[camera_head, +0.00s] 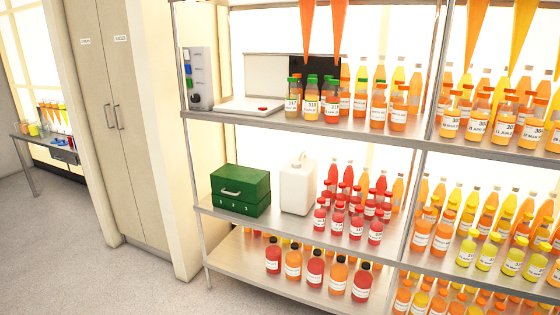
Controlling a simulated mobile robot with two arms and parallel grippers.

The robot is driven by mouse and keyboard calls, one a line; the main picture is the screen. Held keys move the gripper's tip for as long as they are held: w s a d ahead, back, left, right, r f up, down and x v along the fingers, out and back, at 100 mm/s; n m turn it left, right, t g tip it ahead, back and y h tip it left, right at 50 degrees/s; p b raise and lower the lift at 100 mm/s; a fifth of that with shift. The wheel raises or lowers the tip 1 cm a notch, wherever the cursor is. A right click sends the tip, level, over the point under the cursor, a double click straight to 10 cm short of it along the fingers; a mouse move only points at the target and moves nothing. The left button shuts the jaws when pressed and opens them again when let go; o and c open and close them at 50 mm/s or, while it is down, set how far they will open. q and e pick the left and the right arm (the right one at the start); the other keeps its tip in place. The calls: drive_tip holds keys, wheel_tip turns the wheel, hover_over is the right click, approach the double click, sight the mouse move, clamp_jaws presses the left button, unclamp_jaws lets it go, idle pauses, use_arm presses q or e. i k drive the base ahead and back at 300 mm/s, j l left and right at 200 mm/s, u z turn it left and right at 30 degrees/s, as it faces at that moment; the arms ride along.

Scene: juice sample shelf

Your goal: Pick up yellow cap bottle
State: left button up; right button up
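Several yellow cap bottles (487,254) with white labels and yellow juice stand at the front of the middle shelf on the right. More yellow-capped bottles stand close behind and beside them, some cut off by the right edge of the picture. Neither my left gripper nor my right gripper shows in this view.
The metal rack's middle shelf (245,222) also holds a green box (240,190), a white jug (298,184) and red-capped bottles (355,228). Bottles crowd the upper and lower shelves too. A rack post stands left of the yellow caps. The floor (90,265) at left is clear.

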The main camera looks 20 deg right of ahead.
sight(512, 264)
drive_tip(key=i+l+z, duration=0.25)
drive_tip(key=z, duration=0.25)
drive_tip(key=i+l+z, duration=0.1)
drive_tip(key=i+z, duration=0.85)
drive_tip(key=i+j+z, duration=0.2)
drive_tip(key=i+z, duration=0.25)
drive_tip(key=k, duration=0.1)
